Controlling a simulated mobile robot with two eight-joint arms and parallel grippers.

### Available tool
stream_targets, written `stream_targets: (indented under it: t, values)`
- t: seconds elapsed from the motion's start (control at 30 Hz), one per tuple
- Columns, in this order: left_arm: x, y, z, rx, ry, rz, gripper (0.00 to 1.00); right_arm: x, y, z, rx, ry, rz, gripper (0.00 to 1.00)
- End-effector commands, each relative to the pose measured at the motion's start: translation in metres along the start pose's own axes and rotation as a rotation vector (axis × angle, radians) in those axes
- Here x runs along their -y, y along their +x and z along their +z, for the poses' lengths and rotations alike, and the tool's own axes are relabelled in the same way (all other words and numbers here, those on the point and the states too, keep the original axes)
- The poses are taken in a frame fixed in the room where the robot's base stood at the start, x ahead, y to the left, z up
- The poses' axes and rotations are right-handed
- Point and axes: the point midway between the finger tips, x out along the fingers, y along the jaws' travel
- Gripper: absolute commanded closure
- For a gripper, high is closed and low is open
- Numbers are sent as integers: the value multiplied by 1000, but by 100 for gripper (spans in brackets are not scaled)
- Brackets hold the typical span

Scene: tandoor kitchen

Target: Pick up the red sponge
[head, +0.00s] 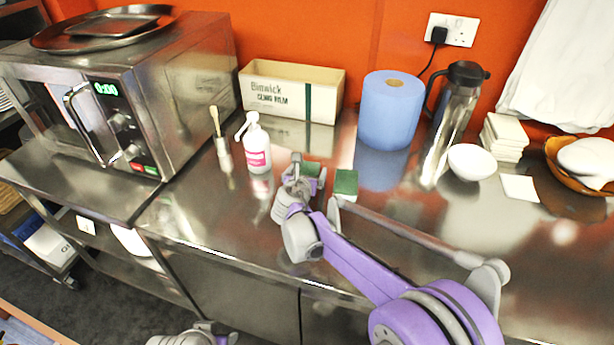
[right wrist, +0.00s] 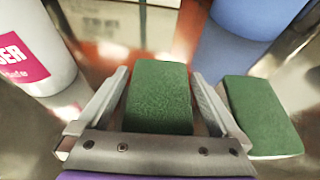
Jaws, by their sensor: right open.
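Two sponges with green tops lie on the steel counter. In the right wrist view one sponge (right wrist: 160,95) sits between the open fingers of my right gripper (right wrist: 158,88); the other sponge (right wrist: 262,115) lies just to the right, outside the right finger, with a pale lower edge. In the head view the same two are the left sponge (head: 310,169), partly hidden by my right gripper (head: 298,172), and the right sponge (head: 346,182). I see no red on either; their lower sides are mostly hidden. A grey part of my left arm shows at the bottom edge, without its fingers.
A white pump bottle (head: 257,150) stands left of the sponges, a blue paper roll (head: 390,105) behind right. A cling film box (head: 290,90) is at the back. A steel flask (head: 450,115) and white bowl (head: 471,162) are further right. The front counter is clear.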

Motion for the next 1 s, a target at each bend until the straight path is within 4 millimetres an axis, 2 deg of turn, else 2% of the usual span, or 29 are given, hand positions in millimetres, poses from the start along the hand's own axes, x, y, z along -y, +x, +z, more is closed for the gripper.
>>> stream_targets:
  t: [0.2,0.23,0.6,0.87,1.0]
  values:
    - [0,0,0,0,0,0,50,0,1,0,0,0,0,0]
    - [0,0,0,0,0,0,50,0,1,0,0,0,0,4]
    - [0,0,0,0,0,0,50,0,1,0,0,0,0,70]
    - [0,0,0,0,0,0,50,0,0,2,0,0,0,71]
    - [0,-2,-1,-1,0,0,50,0,-7,18,0,0,0,71]
